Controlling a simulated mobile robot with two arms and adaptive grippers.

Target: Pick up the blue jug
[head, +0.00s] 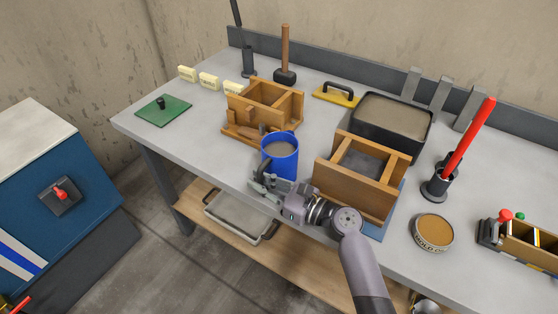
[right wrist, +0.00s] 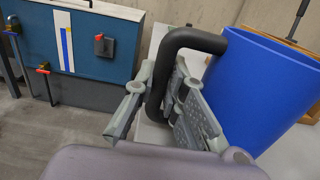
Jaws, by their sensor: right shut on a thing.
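The blue jug (head: 281,158) stands upright near the front edge of the grey table, with grey material inside it. Its black handle is on the side facing my right gripper (head: 262,186). In the right wrist view the jug (right wrist: 262,90) fills the right side, and its black handle (right wrist: 160,80) passes between the fingers of my right gripper (right wrist: 160,118). The right gripper is shut on the handle. Whether the jug's base touches the table is hard to tell. My left gripper is not in view.
A wooden mould (head: 365,185) stands close to the jug's right, and another wooden mould (head: 262,98) stands behind it. A black tub (head: 388,118) of grey material, a round tin (head: 432,232) and a red-handled tool (head: 470,138) are to the right.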

